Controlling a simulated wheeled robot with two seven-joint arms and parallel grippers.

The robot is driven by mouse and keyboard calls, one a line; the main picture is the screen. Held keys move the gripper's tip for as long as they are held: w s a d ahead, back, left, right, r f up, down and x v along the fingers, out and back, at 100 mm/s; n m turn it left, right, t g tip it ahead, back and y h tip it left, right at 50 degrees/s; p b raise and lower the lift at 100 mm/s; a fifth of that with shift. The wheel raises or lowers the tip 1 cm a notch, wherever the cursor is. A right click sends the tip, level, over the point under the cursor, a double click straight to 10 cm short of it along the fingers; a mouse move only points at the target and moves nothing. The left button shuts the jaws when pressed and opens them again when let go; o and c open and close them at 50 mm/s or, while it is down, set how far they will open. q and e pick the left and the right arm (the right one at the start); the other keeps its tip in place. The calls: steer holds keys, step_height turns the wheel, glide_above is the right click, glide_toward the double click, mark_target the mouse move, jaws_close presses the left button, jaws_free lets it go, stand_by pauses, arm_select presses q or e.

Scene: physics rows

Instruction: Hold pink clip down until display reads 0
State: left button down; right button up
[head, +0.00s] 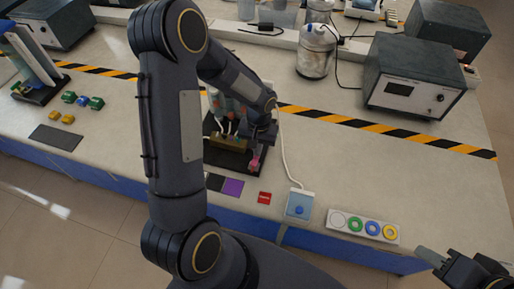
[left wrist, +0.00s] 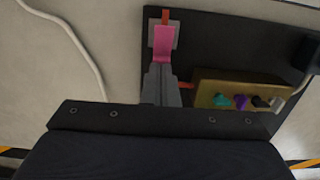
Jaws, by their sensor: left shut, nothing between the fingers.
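The pink clip (left wrist: 163,43) sits on a small grey plate at the top of a dark board in the left wrist view. In the head view the pink clip (head: 255,163) shows near the board's front right. My left gripper (left wrist: 160,72) is shut and empty, its fingertips at the clip's near end; whether they press on it I cannot tell. In the head view my left gripper (head: 258,148) points down over the board. A readable number display is not visible. My right gripper (head: 444,262) is at the bottom right corner, partly cut off, away from the clip.
A brass-coloured block (left wrist: 235,92) with several coloured knobs is beside the fingers. A red tile (head: 264,198), a blue-button box (head: 299,205) and a strip of coloured rings (head: 363,227) lie along the front edge. A grey instrument (head: 414,80) stands behind right.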

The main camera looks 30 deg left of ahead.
arm_select(q)
steer(key=shift+s+f, duration=0.15)
steer(key=shift+s, duration=0.35)
steer(key=shift+s+d+r, duration=0.2)
steer(key=shift+s+r, duration=0.05)
steer(key=shift+s, duration=0.35)
steer(key=r+p, duration=0.2)
steer(key=r, duration=0.1)
steer(key=r+p, duration=0.1)
steer(key=r, duration=0.1)
steer(key=shift+w+a+r+p, duration=0.1)
steer(key=shift+w+r+p, duration=0.05)
steer(key=shift+w+p, duration=0.2)
steer(key=shift+w+r+b, duration=0.15)
steer(key=shift+r+b, duration=0.3)
steer(key=shift+b, duration=0.3)
step_height(320, 180, up, 7)
glide_above(256, 158)
steer(key=shift+w+a+r+b, duration=0.1)
steer(key=shift+w+r+b, duration=0.3)
steer(key=shift+w+r, duration=0.1)
